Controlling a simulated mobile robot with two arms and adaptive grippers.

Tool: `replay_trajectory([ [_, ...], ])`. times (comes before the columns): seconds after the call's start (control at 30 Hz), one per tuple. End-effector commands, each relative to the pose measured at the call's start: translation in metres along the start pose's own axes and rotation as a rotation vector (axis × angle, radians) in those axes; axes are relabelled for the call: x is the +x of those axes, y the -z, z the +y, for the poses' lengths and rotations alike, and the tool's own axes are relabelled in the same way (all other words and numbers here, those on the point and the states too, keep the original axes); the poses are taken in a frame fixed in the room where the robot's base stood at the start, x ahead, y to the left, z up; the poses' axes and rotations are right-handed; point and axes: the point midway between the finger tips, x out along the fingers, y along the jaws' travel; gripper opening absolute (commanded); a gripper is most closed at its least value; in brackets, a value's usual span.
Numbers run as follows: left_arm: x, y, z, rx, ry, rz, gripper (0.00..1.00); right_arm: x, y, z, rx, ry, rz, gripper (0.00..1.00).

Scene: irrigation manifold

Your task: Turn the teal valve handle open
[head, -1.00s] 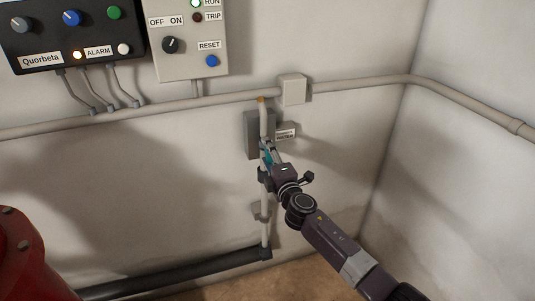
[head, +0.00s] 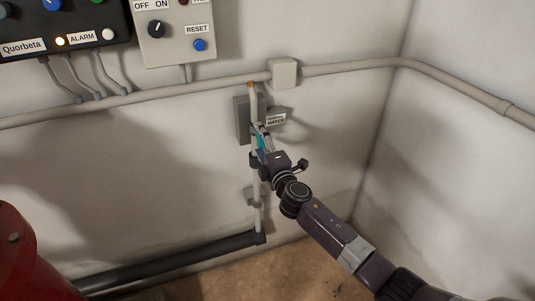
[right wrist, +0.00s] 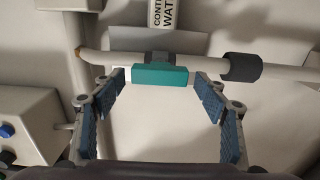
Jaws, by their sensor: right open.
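The teal valve handle (right wrist: 160,76) shows in the right wrist view as a short bar in front of the pale pipe (right wrist: 120,57), with a dark valve body behind it. In the head view the handle (head: 261,143) is a small teal patch on the vertical pipe, partly hidden by my right gripper (head: 265,145). My right gripper also shows in the right wrist view (right wrist: 160,98), with its blue-padded fingers apart on either side of the handle. Nothing is visibly held between them. My left gripper is not in view.
A dark horizontal pipe (head: 170,262) runs low along the wall. Control boxes (head: 172,32) hang above. A red object (head: 25,255) stands at lower left.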

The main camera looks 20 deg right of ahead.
Motion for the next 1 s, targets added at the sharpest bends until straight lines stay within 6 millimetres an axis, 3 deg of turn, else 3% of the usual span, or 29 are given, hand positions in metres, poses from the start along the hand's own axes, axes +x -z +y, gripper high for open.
replay_trajectory([
  [0.3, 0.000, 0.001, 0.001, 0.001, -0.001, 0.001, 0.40, -0.061, 0.001, -0.002, 0.000, 0.003, 0.003, 0.67],
  [0.5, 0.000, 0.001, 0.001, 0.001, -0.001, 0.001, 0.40, -0.091, 0.001, -0.001, 0.001, 0.003, 0.002, 0.67],
  [0.7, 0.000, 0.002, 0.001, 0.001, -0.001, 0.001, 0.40, -0.103, 0.001, 0.000, 0.000, 0.002, 0.002, 0.67],
  [1.0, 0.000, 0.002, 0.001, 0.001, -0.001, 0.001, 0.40, -0.103, 0.001, 0.000, 0.000, 0.001, 0.001, 0.67],
])
